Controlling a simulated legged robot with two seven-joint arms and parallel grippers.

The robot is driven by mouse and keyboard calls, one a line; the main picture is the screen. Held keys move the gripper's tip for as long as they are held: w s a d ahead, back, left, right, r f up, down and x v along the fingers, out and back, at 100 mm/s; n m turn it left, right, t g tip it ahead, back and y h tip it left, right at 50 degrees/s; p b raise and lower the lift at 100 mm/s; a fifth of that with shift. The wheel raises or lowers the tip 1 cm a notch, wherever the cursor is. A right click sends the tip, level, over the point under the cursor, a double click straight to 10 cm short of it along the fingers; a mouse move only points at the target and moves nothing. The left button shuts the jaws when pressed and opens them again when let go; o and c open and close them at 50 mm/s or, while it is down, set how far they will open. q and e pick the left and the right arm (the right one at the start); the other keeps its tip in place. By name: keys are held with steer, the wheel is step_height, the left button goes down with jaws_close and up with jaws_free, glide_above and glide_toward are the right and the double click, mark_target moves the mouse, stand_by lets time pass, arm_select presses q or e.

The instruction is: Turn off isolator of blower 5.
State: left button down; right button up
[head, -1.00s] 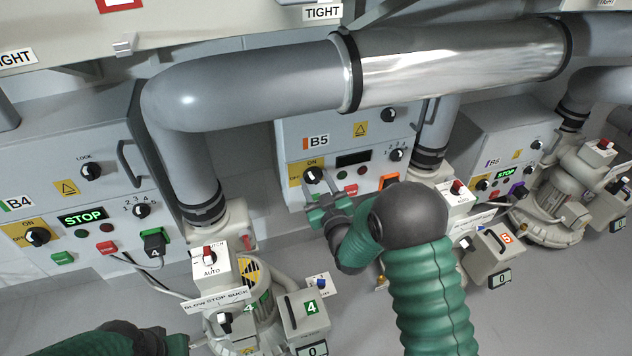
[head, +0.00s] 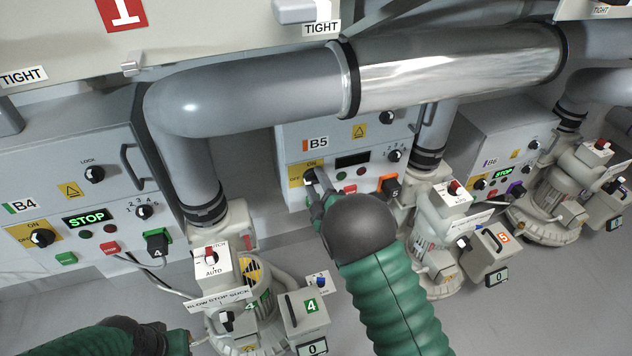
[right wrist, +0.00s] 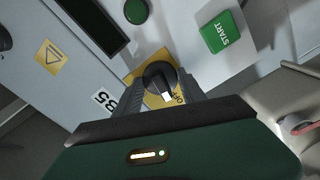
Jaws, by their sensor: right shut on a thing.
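The blower 5 cabinet, labelled B5 (head: 318,143), stands at centre in the head view. Its black isolator knob (head: 309,176) sits on a yellow ON/OFF plate at the panel's left. My right gripper (head: 317,186) reaches the knob from below and is shut on it. The right wrist view shows the knob (right wrist: 158,78) between the two grey fingers (right wrist: 160,92), its white mark toward the OFF lettering. The B5 display (head: 353,160) is dark. My left gripper (head: 180,343) is low at the left, partly shown; its jaws are unclear.
The B4 cabinet (head: 60,180) shows STOP at left, and the B6 cabinet (head: 500,130) shows STOP at right. A thick grey pipe (head: 250,90) crosses above B5. Blower 4 (head: 255,300) stands in front at lower left. An orange block (head: 391,186) juts out right of the knob.

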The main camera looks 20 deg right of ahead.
steer(key=shift+a+f+n, duration=0.15)
steer(key=shift+f+n, duration=0.05)
steer(key=shift+n, duration=0.7)
steer(key=shift+s+f, duration=0.1)
steer(key=o, duration=1.1)
steer(key=shift+o, duration=1.3)
steer(key=shift+r, duration=0.2)
steer(key=shift+p, duration=0.3)
